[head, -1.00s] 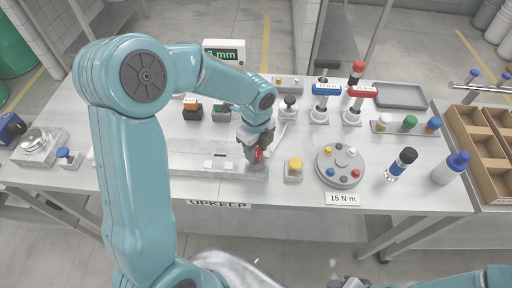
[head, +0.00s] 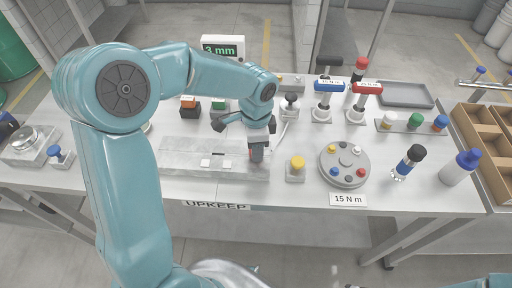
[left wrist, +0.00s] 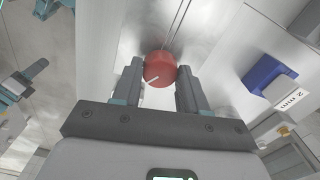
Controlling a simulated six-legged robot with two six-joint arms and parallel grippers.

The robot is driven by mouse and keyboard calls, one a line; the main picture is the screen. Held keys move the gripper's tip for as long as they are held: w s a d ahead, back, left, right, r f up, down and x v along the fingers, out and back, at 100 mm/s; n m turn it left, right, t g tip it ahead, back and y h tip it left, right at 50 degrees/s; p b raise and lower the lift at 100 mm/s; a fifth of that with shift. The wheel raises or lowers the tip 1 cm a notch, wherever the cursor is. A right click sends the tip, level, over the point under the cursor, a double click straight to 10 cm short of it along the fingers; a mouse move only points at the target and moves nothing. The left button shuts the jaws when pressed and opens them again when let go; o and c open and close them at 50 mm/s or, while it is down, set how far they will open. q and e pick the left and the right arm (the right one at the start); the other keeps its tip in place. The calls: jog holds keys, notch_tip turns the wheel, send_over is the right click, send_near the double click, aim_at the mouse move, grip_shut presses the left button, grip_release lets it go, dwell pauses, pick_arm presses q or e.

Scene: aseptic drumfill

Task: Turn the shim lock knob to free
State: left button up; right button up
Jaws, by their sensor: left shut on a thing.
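The red shim lock knob (left wrist: 160,69) shows between the two fingers in the left wrist view. A white line on its face points to the lower left. My left gripper (left wrist: 161,80) is shut on the knob, one finger on each side. In the head view my left gripper (head: 257,154) points down at the right end of the long grey metal fixture (head: 185,167). The gripper mostly hides the knob there. My right gripper does not show clearly; only part of my right arm is at the bottom edge.
A yellow-topped button block (head: 296,168) stands just right of the gripper, with a round turntable (head: 345,182) beyond it. Behind are a display reading 3 mm (head: 222,48) and blue and red torque tools (head: 328,87). A blue block (left wrist: 268,75) labelled 2 mm is near the wrist.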

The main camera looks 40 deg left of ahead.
pick_arm(q)
jog(key=n+b, duration=0.1)
jog(key=n, duration=0.2)
jog(key=shift+f+n, duration=0.15)
jog(key=shift+n, duration=0.15)
jog(key=shift+n+b, duration=0.6)
jog(key=shift+n, duration=1)
jog(key=o, duration=1.1)
jog(key=shift+c, duration=0.2)
jog(key=shift+r, duration=0.2)
notch_tip(320, 180, up, 16)
jog(key=p, duration=0.1)
